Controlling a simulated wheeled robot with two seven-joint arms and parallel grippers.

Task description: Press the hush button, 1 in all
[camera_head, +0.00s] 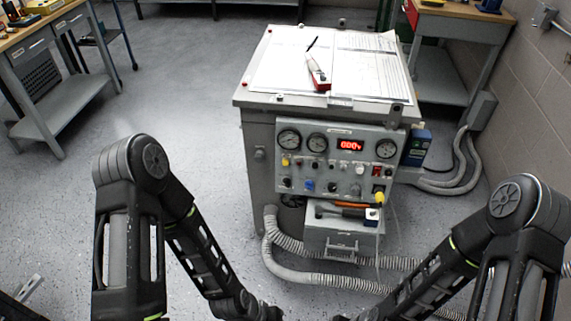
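The grey transformer cabinet (257,150) stands in the middle with a control panel (330,150) on its front. The panel has round gauges (288,140), a red-lit display (350,145) and rows of small coloured knobs and buttons. The labels are too small to read, so I cannot tell which is the hush button. My two arms reach in from the lower left and lower right, below the panel. Both grippers lie beyond the bottom edge.
Papers (285,70) and a red-and-white tool (318,75) lie on the cabinet top. A drawer box (322,238) with tools juts out below the panel. A ribbed hose (320,279) runs along the floor. Workbenches stand at left (60,98) and right (440,60).

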